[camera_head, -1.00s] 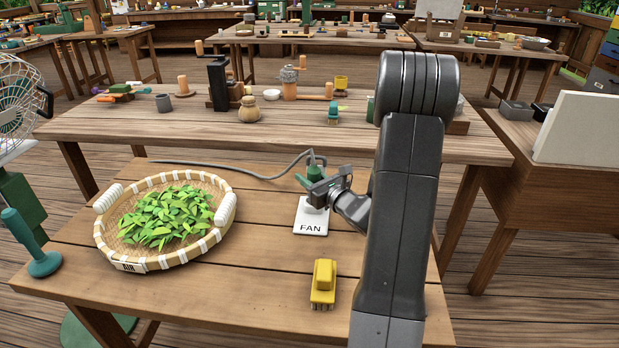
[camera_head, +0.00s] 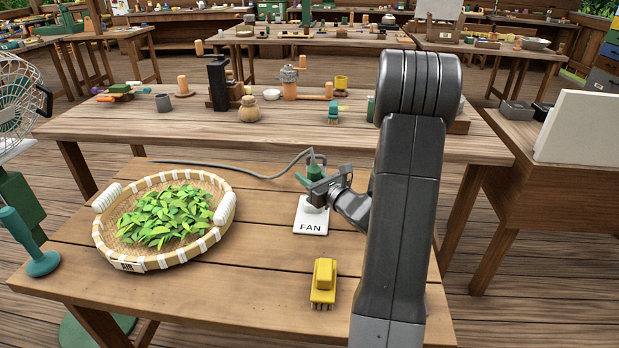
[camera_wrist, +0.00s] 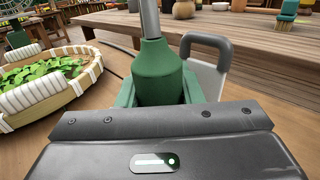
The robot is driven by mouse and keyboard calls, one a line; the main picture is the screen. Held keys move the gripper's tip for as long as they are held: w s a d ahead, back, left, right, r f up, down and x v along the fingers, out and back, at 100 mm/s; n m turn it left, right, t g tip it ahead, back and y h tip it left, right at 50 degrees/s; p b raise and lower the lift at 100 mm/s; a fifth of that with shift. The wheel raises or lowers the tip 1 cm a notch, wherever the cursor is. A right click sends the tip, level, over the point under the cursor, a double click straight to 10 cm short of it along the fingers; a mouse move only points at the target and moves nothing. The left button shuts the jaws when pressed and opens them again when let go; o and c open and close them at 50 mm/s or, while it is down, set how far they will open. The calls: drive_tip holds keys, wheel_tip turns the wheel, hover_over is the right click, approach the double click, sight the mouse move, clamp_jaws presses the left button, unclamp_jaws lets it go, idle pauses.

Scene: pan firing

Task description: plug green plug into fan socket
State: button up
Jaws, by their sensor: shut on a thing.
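The green plug (camera_head: 315,171) with its grey cable is in my gripper (camera_head: 318,186), above the white board marked FAN (camera_head: 311,228) on the front table. In the wrist view the plug (camera_wrist: 158,72) stands upright between the green fingers, its cable rising from the top. My gripper (camera_wrist: 158,95) is shut on it. A white round part on the board, just under my gripper, is partly covered. The plug's lower end is hidden, so I cannot tell whether it touches the socket. Behind the plug, the wrist view shows a grey handle-shaped bar on a pale panel (camera_wrist: 207,78).
A woven basket of green leaves (camera_head: 107,238) stands left on the table. A yellow brush-like piece (camera_head: 323,284) lies in front of the board. The grey cable (camera_head: 215,168) runs back left.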

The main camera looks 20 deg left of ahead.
drive_tip(key=shift+f, duration=0.15)
drive_tip(key=shift+f+b, duration=0.35)
drive_tip(key=shift+b, duration=0.1)
drive_tip(key=shift+f+b, duration=1.5)
drive_tip(key=shift+f, duration=0.05)
drive_tip(key=o, duration=1)
drive_tip(key=shift+o, duration=0.3)
drive_tip(key=shift+r, duration=0.1)
drive_tip(key=shift+s+d, duration=0.15)
drive_tip(key=shift+d, duration=0.2)
drive_tip(key=v, duration=0.6)
drive_tip(key=shift+s+d, duration=0.25)
drive_tip(key=shift+s, duration=0.1)
